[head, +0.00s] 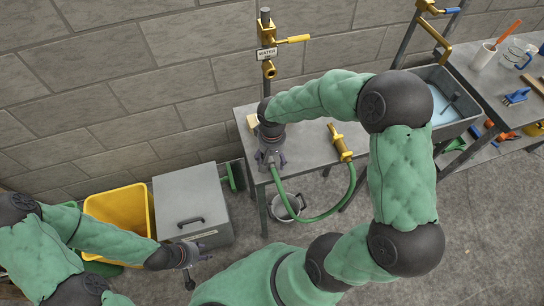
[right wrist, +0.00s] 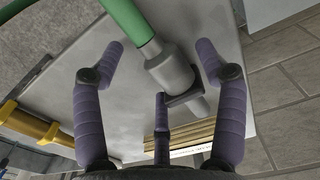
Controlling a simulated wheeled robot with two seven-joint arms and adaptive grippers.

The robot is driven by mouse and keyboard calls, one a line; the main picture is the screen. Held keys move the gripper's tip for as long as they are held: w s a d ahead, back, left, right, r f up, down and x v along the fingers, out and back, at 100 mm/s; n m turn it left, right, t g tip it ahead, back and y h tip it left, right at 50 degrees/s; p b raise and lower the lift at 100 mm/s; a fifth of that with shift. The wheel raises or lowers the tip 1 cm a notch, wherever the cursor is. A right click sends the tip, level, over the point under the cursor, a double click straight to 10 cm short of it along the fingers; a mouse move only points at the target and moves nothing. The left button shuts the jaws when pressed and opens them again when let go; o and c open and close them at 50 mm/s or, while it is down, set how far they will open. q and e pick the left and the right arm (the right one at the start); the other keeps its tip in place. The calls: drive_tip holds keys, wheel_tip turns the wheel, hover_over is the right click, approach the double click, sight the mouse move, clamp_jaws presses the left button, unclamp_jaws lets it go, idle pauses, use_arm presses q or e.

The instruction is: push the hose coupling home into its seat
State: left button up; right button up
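The hose coupling (right wrist: 170,72) is a grey cylinder with a dark collar and narrower tip, on the end of a green hose (right wrist: 127,20). In the right wrist view it lies between the spread purple fingers of my right gripper (right wrist: 160,65), which is open. In the head view my right gripper (head: 270,158) is over the near-left table edge and mostly hides the coupling. A brass outlet (head: 269,69) is on the wall pipe. I cannot tell which is the seat. My left gripper (head: 192,255) is open, far from the coupling.
A grey lidded box (head: 190,198) and a yellow bin (head: 118,208) stand left of the table (head: 310,150). A bucket (head: 287,207) is below the hose loop. A sink (head: 450,100) and a tool bench are at the right. Wooden strips (right wrist: 185,140) lie near the coupling.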

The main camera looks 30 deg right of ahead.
drive_tip(key=shift+r, duration=0.15)
wheel_tip(320, 180, up, 11)
drive_tip(key=p, duration=0.3)
drive_tip(key=shift+d+f, duration=0.2)
drive_tip(key=shift+s, duration=0.1)
